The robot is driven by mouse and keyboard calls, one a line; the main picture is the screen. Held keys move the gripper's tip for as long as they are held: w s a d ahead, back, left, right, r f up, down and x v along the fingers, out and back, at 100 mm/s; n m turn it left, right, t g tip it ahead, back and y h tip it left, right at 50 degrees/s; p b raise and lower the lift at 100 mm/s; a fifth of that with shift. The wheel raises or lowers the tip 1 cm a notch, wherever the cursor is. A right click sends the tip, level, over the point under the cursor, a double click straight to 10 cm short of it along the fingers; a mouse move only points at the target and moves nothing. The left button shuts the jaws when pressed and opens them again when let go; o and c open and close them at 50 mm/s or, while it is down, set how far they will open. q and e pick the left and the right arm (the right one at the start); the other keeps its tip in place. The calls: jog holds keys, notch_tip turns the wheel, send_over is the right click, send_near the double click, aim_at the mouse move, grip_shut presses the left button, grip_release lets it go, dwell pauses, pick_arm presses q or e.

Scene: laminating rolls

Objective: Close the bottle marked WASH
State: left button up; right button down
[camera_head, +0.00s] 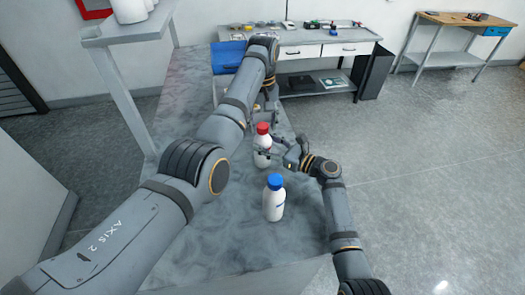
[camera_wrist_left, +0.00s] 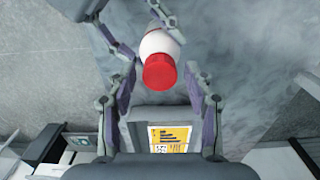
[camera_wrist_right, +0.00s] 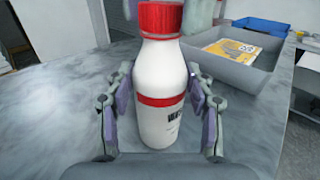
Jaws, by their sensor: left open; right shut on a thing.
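A white bottle with a red cap (camera_head: 262,146) stands on the grey bench. In the right wrist view the bottle (camera_wrist_right: 158,85) is upright, with a red band and a partly hidden dark label whose first letters look like WA. My right gripper (camera_head: 283,152) is shut on its body, a finger on each side. The red cap (camera_wrist_right: 160,17) sits on the bottle's top; I cannot tell how tightly. My left gripper (camera_wrist_left: 160,88) is open just above, its fingers either side of the cap (camera_wrist_left: 159,72) and apart from it. Another white bottle with a blue cap (camera_head: 274,203) stands nearer.
A grey bin (camera_wrist_right: 248,58) holding a yellow and white card stands behind the bottle. A blue bin (camera_head: 228,55) is at the bench's far end. A shelf post (camera_head: 125,105) rises on the left. Bare bench surrounds the blue-capped bottle.

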pick_arm(q)
grip_shut()
jog(key=shift+o, duration=0.9)
grip_release()
jog(key=shift+r, duration=0.1)
notch_tip(320, 180, up, 7)
jog(key=shift+r, duration=0.15)
pick_arm(e)
jog(key=shift+c, duration=2.1)
grip_release()
